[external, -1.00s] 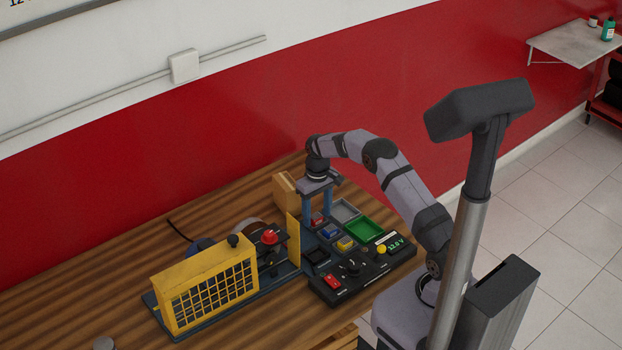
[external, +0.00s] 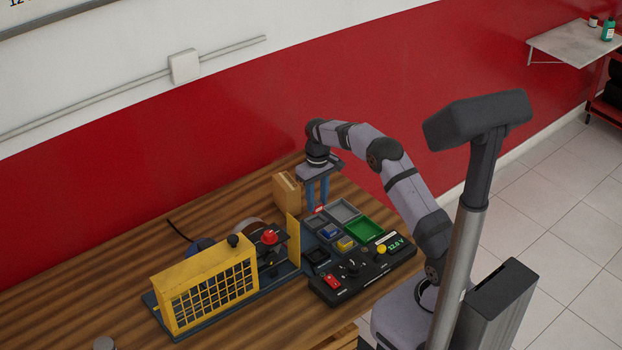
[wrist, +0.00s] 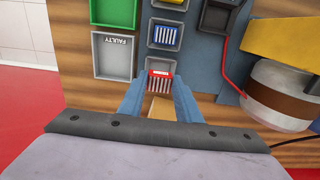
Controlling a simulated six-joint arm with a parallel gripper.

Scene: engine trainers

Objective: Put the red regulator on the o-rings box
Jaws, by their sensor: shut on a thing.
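My gripper (external: 317,207) is shut on the red regulator (external: 319,209), a small finned block that shows between the blue fingertips in the wrist view (wrist: 160,82). It is raised above the tray slots at the rear of the trainer. The o-rings box looks to be the tan cardboard box (external: 286,193) standing on the bench just left of my gripper; its print is not readable. In the wrist view a tan box surface (wrist: 159,107) shows between the fingers, below the regulator.
A blue regulator (external: 329,231) and a yellow one (external: 345,243) sit in slots. A grey FAULTY tray (wrist: 113,57) and a green tray (external: 364,229) lie beside them. A yellow upright plate (external: 293,240) and yellow cage (external: 207,284) stand left.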

